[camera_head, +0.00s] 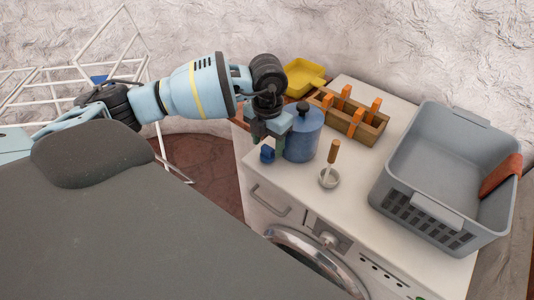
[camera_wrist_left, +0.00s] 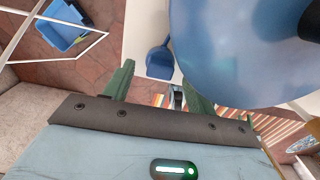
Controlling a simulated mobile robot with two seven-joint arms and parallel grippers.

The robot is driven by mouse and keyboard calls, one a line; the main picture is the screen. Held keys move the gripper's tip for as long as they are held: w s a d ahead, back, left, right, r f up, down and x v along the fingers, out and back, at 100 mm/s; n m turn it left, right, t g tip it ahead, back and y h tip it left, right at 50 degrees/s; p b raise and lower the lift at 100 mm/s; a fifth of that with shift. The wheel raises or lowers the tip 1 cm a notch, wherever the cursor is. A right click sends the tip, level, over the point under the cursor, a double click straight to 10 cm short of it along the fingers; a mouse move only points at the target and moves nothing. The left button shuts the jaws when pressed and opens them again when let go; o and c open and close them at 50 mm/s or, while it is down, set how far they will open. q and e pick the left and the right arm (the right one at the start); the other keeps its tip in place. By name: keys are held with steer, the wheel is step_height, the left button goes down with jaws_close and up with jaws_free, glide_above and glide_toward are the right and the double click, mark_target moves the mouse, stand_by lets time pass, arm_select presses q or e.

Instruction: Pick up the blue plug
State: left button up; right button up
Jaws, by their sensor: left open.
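The blue plug (camera_head: 267,154) is a small dark blue piece on the white top, near its left edge and beside the blue jar. In the left wrist view the plug (camera_wrist_left: 160,62) shows beyond the fingers, roughly in line with the gap between them. My left gripper (camera_head: 268,138) hangs just above the plug, close to the jar. Its green fingers (camera_wrist_left: 155,73) are apart with nothing held between them. I cannot tell how much height separates the fingertips from the plug. My right gripper is in neither view.
The blue jar (camera_head: 303,137) with a black knob crowds the gripper's right side; it looms large in the left wrist view (camera_wrist_left: 235,50). A wooden-handled brush stands in a small cup (camera_head: 329,180). Behind are a wooden rack (camera_head: 372,133) and yellow scoop (camera_head: 303,78). A grey basket (camera_head: 405,185) stands right.

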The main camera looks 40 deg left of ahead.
arm_select(q)
steer(key=shift+f, duration=0.95)
steer(key=c, duration=0.9)
steer(key=shift+o, duration=0.2)
steer(key=shift+r, duration=0.1)
